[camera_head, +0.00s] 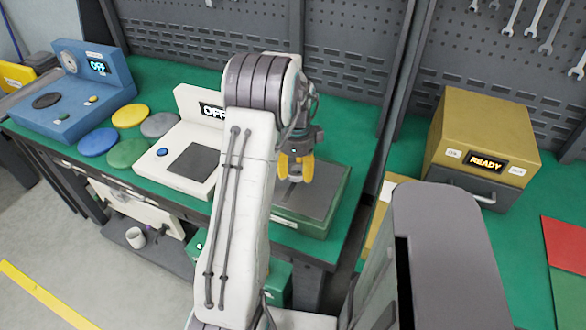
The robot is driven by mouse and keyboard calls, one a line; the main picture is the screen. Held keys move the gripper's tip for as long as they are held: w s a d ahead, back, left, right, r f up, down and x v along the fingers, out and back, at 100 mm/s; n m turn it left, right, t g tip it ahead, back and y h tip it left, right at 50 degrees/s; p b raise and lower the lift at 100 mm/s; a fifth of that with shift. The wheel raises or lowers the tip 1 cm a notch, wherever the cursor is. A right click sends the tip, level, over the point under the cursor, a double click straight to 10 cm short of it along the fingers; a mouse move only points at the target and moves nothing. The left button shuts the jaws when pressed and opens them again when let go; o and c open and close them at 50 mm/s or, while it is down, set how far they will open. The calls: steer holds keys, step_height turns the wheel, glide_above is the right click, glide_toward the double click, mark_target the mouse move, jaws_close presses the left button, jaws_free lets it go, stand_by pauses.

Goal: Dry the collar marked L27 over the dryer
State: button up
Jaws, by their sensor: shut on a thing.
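My gripper (295,168), with yellow fingers, is at the middle of the picture, over the dark top of a green box (310,222). It is shut on a small grey thing, mostly hidden between the fingers; I cannot tell if this is a collar or whether it touches the box. No L27 mark is readable. No unit is legibly labelled as the dryer. A white unit (188,150) with a dark square plate shows OFF, partly behind my arm. A blue unit (75,95) with a dial and dark disc also shows OFF.
Blue, green, yellow and grey discs (128,115) lie between the blue and white units. A yellow box (483,130) reading READY stands at right, above a grey drawer with a handle. Red and green sheets (565,255) lie at far right. A pegboard wall stands behind.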

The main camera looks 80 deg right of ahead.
steer(key=shift+s+a, duration=0.2)
steer(key=shift+s, duration=0.55)
steer(key=shift+s+a, duration=0.2)
steer(key=shift+s, duration=0.6)
steer(key=shift+s+a, duration=0.2)
steer(key=shift+s, duration=0.55)
steer(key=shift+r, duration=0.1)
step_height(320, 180, up, 9)
steer(key=p, duration=0.6)
